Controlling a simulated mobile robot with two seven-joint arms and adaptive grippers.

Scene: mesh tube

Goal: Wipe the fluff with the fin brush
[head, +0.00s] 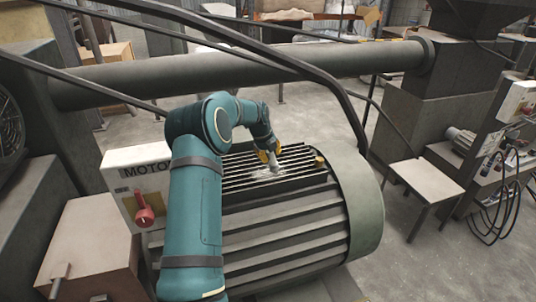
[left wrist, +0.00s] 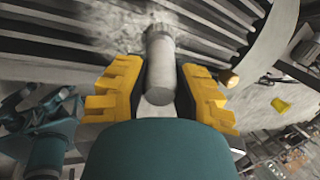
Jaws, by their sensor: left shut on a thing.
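My left gripper (head: 268,157) has yellow fingers and is shut on the fin brush (left wrist: 160,75), a grey cylinder with a paler, narrower tip. The brush points down at the cooling fins on top of the big motor (head: 290,232). Grey-white fluff (head: 264,174) lies across the fins at the brush tip. In the left wrist view the fluff (left wrist: 98,32) spreads mostly to the left of the brush. I cannot tell whether the tip touches the fins. My right gripper cannot be made out.
A brass cap (head: 320,161) sticks up right of the fins. A white motor box (head: 126,182) with a red switch stands at the left. A thick pipe (head: 240,70) runs behind, and dark cables cross above. A small table (head: 426,178) stands to the right.

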